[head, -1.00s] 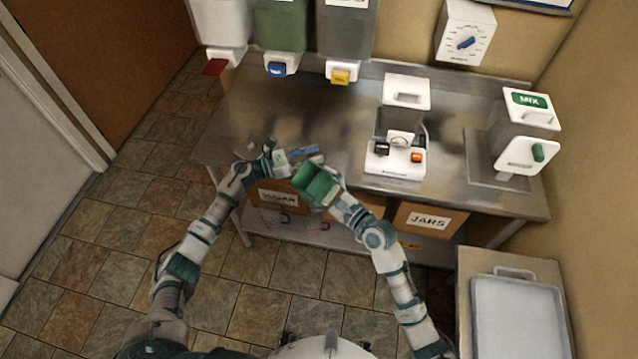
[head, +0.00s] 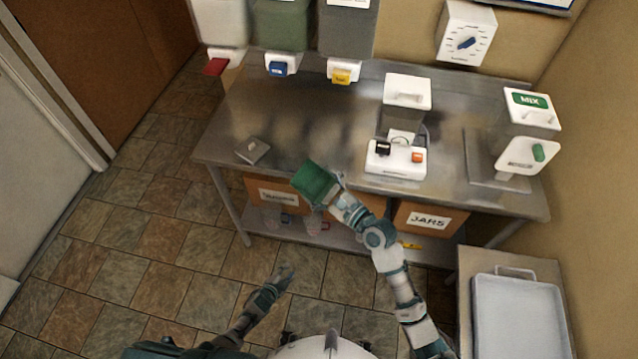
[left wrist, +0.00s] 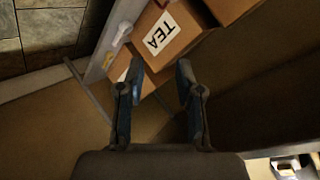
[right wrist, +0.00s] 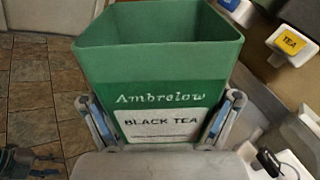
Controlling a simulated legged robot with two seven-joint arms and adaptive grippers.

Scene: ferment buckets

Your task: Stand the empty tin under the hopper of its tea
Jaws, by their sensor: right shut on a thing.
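A green square tin (head: 314,182) labelled "Ambrelow BLACK TEA" is held in front of the table's front edge. In the right wrist view the tin (right wrist: 155,85) is upright in the frame with an open top, and no contents show. My right gripper (head: 336,196) is shut on the tin, a finger at each side. My left gripper (head: 284,276) is open and empty, low in front of the table; its fingers (left wrist: 161,75) are apart. Three hoppers hang at the back left, with red (head: 215,67), blue (head: 278,69) and yellow (head: 341,77) levers. The yellow lever (right wrist: 289,41) reads "TEA".
A small grey square piece (head: 253,151) lies on the steel table (head: 300,120) at the front left. A white machine (head: 397,160) stands mid-table, and a MIX dispenser (head: 528,140) at the right. Boxes sit below. The table under the hoppers is clear.

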